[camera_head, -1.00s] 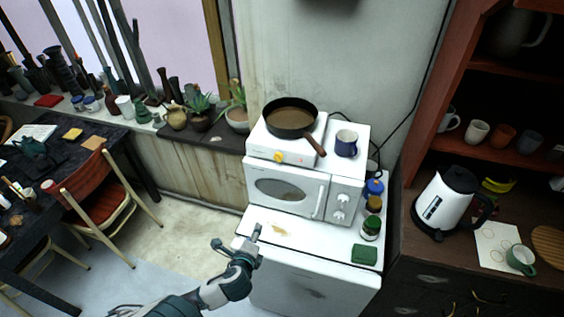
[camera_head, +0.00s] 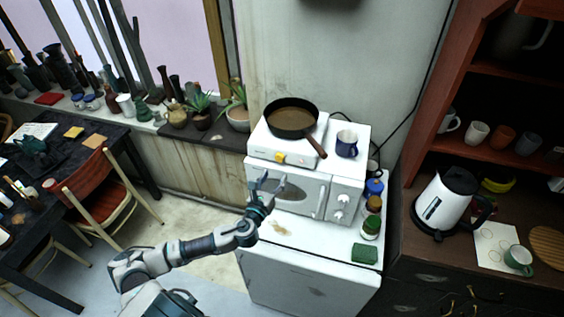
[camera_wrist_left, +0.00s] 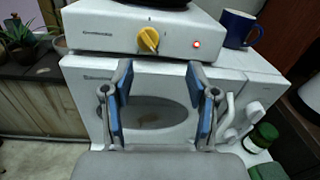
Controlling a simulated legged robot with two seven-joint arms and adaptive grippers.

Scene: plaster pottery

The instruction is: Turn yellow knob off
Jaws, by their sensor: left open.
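The yellow knob (camera_head: 280,157) is on the front of a small white hot plate (camera_head: 260,146) that stands on a white microwave (camera_head: 307,191). It also shows in the left wrist view (camera_wrist_left: 148,40), tilted, with a lit red light (camera_wrist_left: 196,44) to its right. A dark pan (camera_head: 291,115) sits on the hot plate. My left gripper (camera_head: 267,180) is in front of the microwave door, below the knob and apart from it. In the left wrist view its blue-padded fingers (camera_wrist_left: 160,106) are spread and empty. My right gripper is not in view.
A dark blue mug (camera_head: 347,143) stands on the microwave, right of the hot plate. Jars (camera_head: 371,227) and a green block (camera_head: 364,253) are on the white cabinet at right. The pan handle (camera_head: 315,146) sticks out to the front right. Open space lies in front of the knob.

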